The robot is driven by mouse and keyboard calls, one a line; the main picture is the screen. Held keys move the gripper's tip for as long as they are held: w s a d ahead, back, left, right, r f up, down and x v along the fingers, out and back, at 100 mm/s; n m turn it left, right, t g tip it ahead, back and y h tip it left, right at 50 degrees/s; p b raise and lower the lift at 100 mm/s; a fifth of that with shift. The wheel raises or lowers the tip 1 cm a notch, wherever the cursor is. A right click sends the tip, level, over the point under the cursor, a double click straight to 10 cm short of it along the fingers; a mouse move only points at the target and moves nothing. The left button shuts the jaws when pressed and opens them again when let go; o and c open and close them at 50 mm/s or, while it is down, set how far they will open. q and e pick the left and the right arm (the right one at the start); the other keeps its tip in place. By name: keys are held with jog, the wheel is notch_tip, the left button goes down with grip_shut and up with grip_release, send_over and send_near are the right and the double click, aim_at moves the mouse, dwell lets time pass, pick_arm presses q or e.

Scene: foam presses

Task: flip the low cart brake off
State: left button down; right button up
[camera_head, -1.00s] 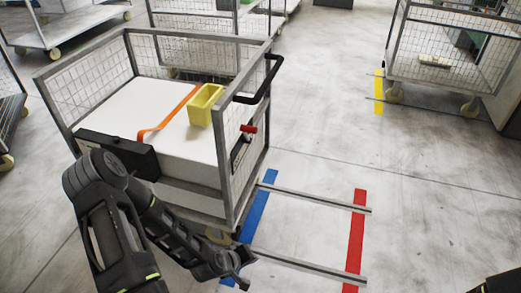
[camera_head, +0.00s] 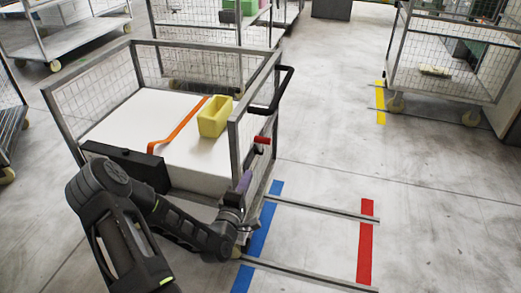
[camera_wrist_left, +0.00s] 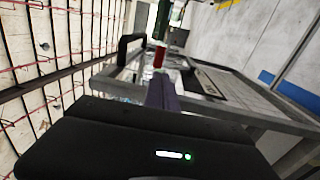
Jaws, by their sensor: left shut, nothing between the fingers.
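The wire-mesh cart (camera_head: 233,152) stands at left centre in the head view. A red lever (camera_head: 262,140) sticks out from its near right end, below the black push handle (camera_head: 285,92). Its red tip also shows in the left wrist view (camera_wrist_left: 159,57). My left gripper (camera_head: 244,181) is beside that end, pointing up, with its tips a little below the lever. Its purple-grey fingers (camera_wrist_left: 160,92) are shut and empty, lined up below the red tip, with a gap apparent. The lever's mount is partly hidden. My right gripper is not in view.
The cart holds a white box (camera_head: 105,125), a yellow bin (camera_head: 214,117) and an orange strap (camera_head: 180,123). Blue (camera_head: 262,235) and red (camera_head: 366,240) floor strips and metal rails (camera_head: 325,206) lie right of it. Another mesh cart (camera_head: 400,60) stands at back right. Floor between is clear.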

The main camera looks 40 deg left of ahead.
aim_at(261, 142)
pick_arm(q)
jog(key=p+x, duration=0.2)
jog(key=x, duration=1.2)
jog(key=shift+r, duration=0.1)
jog(key=shift+w+a+r+g+h+p, duration=0.25)
jog(key=shift+w+r+g+p, duration=0.45)
jog(key=shift+r+p, duration=0.35)
jog(key=w+r+g+p, duration=0.1)
jog(key=w+r+g+h+p, duration=0.1)
jog(key=w+p, duration=0.1)
jog(key=shift+a+g, duration=0.3)
jog(key=shift+a, duration=0.1)
jog(key=shift+w+a+g+h, duration=0.1)
jog(key=shift+w+a+g, duration=0.25)
jog(key=shift+w, duration=0.4)
jog(key=shift+w+a+g+h, duration=0.2)
jog(key=shift+w+g, duration=0.1)
jog(key=shift+w, duration=0.4)
jog(key=shift+w+a+g+h, duration=0.1)
jog(key=shift+w+a+g, duration=0.25)
jog(key=shift+w, duration=0.4)
